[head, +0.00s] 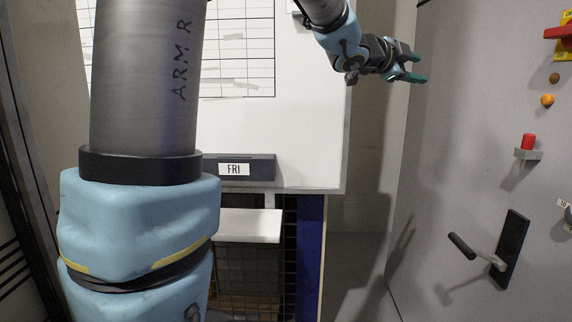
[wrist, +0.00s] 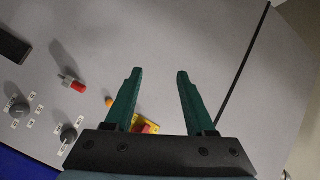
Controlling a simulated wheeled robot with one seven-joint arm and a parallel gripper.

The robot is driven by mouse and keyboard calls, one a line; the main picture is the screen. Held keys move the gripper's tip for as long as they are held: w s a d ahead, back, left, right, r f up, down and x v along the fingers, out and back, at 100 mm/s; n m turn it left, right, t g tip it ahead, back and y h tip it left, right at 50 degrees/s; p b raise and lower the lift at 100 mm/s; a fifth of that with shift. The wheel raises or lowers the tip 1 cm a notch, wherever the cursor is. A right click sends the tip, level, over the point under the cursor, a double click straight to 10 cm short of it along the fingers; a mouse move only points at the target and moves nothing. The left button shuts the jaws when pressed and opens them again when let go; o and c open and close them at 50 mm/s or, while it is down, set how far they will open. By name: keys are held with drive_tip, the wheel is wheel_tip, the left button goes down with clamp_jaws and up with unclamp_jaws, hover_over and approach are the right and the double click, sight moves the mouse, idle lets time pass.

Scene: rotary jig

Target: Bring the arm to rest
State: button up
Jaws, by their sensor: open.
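My arm (head: 145,90) rises large at the left of the head view, and its far end comes in again at the top. My gripper (head: 420,68) is at the upper right in the head view, pointing right toward the grey panel. Its two green fingers are apart. In the wrist view my gripper (wrist: 155,75) shows both fingers spread with nothing between them but the panel face behind. It looks clear of the panel's controls, though its exact distance from the panel is hard to judge.
The grey panel (head: 450,130) carries a black lever handle (head: 490,258), a red button (head: 528,142), an orange knob (head: 547,100) and a red-and-yellow switch (head: 560,33). The wrist view shows two dials (wrist: 69,133) at left. A whiteboard (head: 300,130) with a FRI label (head: 234,169) stands behind my arm.

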drive_tip(key=w+a+f+n+y+p, duration=0.2)
drive_tip(key=a+f+n+y, duration=0.3)
drive_tip(key=a+f+n, duration=0.45)
drive_tip(key=w+a+f+n+y+p, duration=0.15)
drive_tip(key=a+f+n+y, duration=0.45)
drive_tip(key=a, duration=0.7)
drive_tip(key=s+a+f+n+g+y+p, duration=0.1)
drive_tip(key=s+a+f+n+g, duration=0.2)
drive_tip(key=s+a+f, duration=0.3)
drive_tip(key=s+a+f+n+g+y+p, duration=0.2)
drive_tip(key=s+a+f+n+g, duration=0.2)
drive_tip(key=s, duration=0.9)
drive_tip(key=a+f, duration=0.3)
drive_tip(key=a, duration=0.1)
drive_tip(key=shift+s+a+f, duration=0.2)
drive_tip(key=shift+s+a, duration=0.15)
drive_tip(key=shift+s, duration=0.05)
